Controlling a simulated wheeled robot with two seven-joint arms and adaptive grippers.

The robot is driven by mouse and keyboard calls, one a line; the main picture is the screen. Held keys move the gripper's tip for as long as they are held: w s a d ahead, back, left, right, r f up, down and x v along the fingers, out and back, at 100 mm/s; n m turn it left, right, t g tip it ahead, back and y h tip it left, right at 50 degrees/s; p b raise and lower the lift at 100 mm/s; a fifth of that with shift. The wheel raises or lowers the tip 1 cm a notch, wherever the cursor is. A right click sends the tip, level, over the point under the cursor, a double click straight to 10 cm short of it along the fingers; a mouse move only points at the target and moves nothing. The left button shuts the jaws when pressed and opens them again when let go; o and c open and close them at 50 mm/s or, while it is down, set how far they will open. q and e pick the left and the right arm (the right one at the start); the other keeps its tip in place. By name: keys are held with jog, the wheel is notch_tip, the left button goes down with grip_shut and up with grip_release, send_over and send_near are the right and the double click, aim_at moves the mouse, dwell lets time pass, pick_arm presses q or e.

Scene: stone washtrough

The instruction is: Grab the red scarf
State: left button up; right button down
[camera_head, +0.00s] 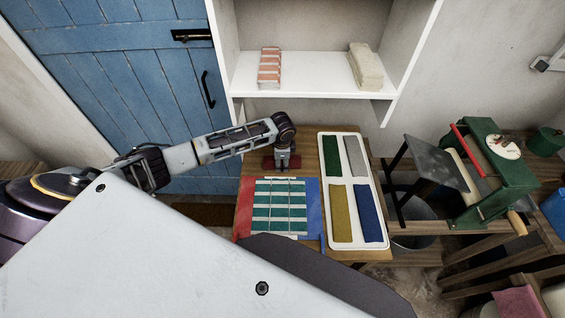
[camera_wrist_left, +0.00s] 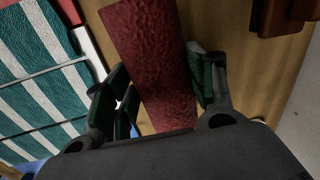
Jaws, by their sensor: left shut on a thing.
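The red scarf (camera_wrist_left: 152,55) is a long folded strip of dark red, wrinkled cloth in the left wrist view. It runs between the two fingers of my left gripper (camera_wrist_left: 165,100), which is shut on it. In the head view my left gripper (camera_head: 282,164) points down at the back of the wooden table, and a little of the red scarf (camera_head: 268,163) shows beside it. The gripper covers the middle of the scarf. I cannot tell whether the scarf touches the table. My right gripper is not in view.
A green-and-white striped cloth (camera_head: 280,207) lies in front of the gripper. Right of it, a white tray (camera_head: 350,137) holds green, grey, yellow and blue cloths. A white shelf (camera_head: 315,88) hangs above, and a green wringer (camera_head: 497,170) stands at right.

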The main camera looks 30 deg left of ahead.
pick_arm(q)
jog(key=shift+c, duration=0.9)
jog(key=shift+r, duration=0.1)
jog(key=shift+r+b, duration=0.3)
jog(key=shift+r, duration=1.05)
jog(key=shift+s+d+r, duration=0.15)
jog(key=shift+s+r, duration=0.05)
jog(key=shift+r, duration=0.05)
jog(key=s+d, duration=0.2)
jog(key=s, duration=0.3)
jog(key=s+d+b, duration=0.1)
jog(key=s+d, duration=0.2)
jog(key=s, duration=0.2)
jog(key=s+d, duration=0.2)
jog(key=s, duration=0.3)
jog(key=shift+s+d+b, duration=0.3)
jog(key=shift+s, duration=0.1)
